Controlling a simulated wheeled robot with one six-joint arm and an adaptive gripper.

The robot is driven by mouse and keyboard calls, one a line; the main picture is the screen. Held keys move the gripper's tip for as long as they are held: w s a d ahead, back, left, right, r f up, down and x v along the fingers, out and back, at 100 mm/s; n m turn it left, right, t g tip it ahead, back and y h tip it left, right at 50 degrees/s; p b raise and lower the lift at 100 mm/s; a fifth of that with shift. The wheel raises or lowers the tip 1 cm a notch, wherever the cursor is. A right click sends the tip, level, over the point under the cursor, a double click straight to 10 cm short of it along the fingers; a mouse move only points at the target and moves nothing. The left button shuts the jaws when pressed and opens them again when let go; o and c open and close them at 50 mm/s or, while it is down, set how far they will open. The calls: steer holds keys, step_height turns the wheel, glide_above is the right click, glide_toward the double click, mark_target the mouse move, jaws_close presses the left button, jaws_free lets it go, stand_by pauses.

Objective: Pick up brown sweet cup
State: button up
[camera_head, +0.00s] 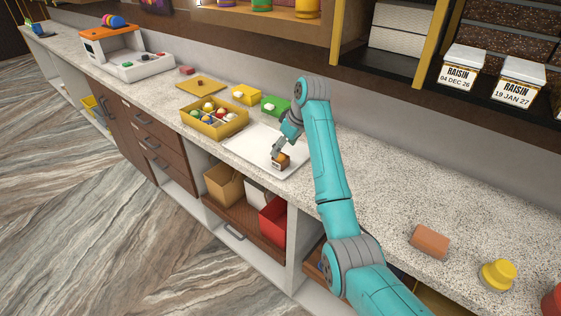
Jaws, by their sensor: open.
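A small brown sweet cup (281,162) sits on the white tray (238,148) on the speckled counter, near the tray's right end. My gripper (279,153) is directly above it, with its fingers reaching down around or just behind the cup's top. The fingers look open, but the cup and the gripper's own body partly hide the tips. I cannot tell whether they touch the cup.
A yellow box of coloured sweets (213,131) stands left of the tray. A green box (275,104) and a yellow box (246,95) stand behind it. A brown block (429,241) and a yellow-topped weight (498,273) are at the right. A wall shelf (407,65) overhangs the back.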

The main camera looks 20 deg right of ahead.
mark_target(281, 160)
steer(key=shift+x, duration=2.3)
steer(key=shift+a, duration=0.1)
steer(key=c, duration=1.2)
